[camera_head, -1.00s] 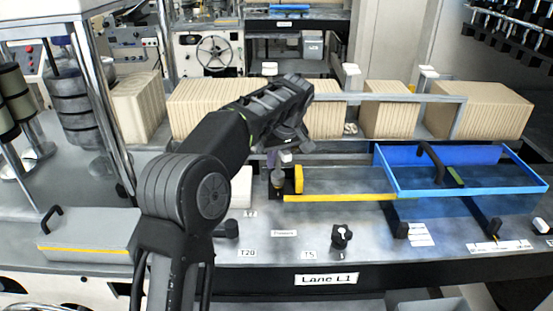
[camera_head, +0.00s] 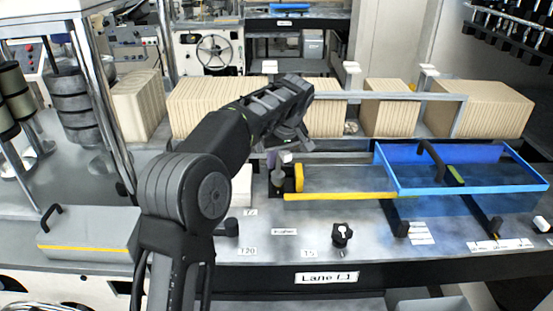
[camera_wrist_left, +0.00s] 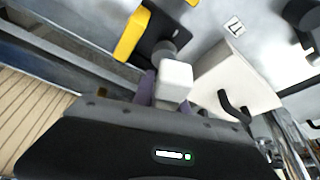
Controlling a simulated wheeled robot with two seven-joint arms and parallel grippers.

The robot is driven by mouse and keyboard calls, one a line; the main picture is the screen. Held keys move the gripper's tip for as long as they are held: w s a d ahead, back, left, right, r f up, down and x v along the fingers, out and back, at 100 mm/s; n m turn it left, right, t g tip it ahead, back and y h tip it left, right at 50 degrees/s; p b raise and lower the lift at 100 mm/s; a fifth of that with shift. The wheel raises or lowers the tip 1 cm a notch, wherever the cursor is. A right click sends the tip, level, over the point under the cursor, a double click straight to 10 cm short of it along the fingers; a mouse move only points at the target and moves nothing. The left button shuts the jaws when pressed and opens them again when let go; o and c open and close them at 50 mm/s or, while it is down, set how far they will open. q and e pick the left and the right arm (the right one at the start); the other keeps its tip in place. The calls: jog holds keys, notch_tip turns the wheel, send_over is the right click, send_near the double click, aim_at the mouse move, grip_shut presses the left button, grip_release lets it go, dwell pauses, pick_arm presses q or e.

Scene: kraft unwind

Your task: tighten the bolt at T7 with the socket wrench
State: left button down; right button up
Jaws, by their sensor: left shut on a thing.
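My left gripper (camera_head: 279,157) reaches down beside the yellow-edged plate, and its purple-grey fingers are shut on the socket wrench. In the left wrist view the wrench shows as a pale square top (camera_wrist_left: 175,78) between the fingers (camera_wrist_left: 160,92), with a grey round shaft beyond it. The grey shaft also shows below the gripper in the head view (camera_head: 277,178). It stands about upright at a black block with a yellow side (camera_head: 298,179). The T7 label (camera_head: 250,212) is on the bench just left of it. The bolt is hidden, so I cannot tell how the socket sits on it. My right gripper is out of view.
A white box (camera_head: 241,186) stands close left of the wrench; in the left wrist view it has a black handle nearby. A black knob (camera_head: 341,234) is in front. A blue-framed tray (camera_head: 470,190) is at right. Brown kraft stacks (camera_head: 205,102) line the back.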

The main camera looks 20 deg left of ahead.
pick_arm(q)
jog(key=shift+f, duration=0.1)
dwell(0.5)
jog(key=shift+m, duration=0.3)
jog(key=shift+m+t+b, duration=0.3)
jog(key=shift+m+b, duration=0.05)
jog(key=shift+m, duration=0.15)
jog(key=shift+w+m+h, duration=0.1)
jog(key=shift+m+h, duration=0.2)
jog(key=shift+d+m+t+h, duration=0.15)
jog(key=shift+m+t+h, duration=0.2)
jog(key=shift+m, duration=0.85)
